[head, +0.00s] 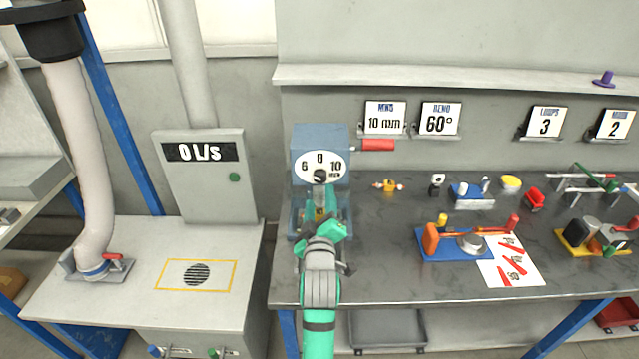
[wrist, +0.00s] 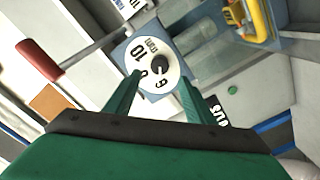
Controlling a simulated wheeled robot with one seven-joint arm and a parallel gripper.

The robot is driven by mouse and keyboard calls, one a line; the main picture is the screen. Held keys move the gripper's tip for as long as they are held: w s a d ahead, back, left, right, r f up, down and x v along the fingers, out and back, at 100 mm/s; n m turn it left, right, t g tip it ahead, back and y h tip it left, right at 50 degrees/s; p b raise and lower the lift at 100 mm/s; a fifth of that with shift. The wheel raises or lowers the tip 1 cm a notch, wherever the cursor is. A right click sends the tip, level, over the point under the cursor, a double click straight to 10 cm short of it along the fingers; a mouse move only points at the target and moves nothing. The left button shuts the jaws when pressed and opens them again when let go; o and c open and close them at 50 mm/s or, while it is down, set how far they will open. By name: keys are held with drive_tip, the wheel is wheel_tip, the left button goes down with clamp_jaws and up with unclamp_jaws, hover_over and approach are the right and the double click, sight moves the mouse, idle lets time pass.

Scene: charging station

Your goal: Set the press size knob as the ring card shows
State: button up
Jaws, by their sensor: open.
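The size knob (head: 320,176) is a small black knob on a white oval dial (head: 304,157) marked 6, 8 and 10, on the blue press (head: 318,138). In the wrist view the knob (wrist: 160,66) lies ahead of the fingertips, roughly centred between them. I cannot clearly tell which number its pointer faces. The ring card (head: 385,118) behind the bench reads 10 mm. My gripper (wrist: 161,80) is open and empty, its two green fingers apart and pointing at the dial. In the head view my gripper (head: 322,222) is in front of the press, below the knob.
A red-handled lever (head: 377,145) sticks out from the press's right side. The BEND card (head: 439,119) reads 60°. A blue fixture (head: 455,247), a paper sheet (head: 512,262) and several small parts lie on the bench to the right. A grey 0 L/s box (head: 203,185) stands left.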

sight(319, 180)
drive_tip(key=w, duration=0.8)
drive_tip(key=shift+w, duration=0.1)
drive_tip(key=c, duration=1.1)
drive_tip(key=shift+o, duration=0.2)
drive_tip(key=shift+a, duration=0.1)
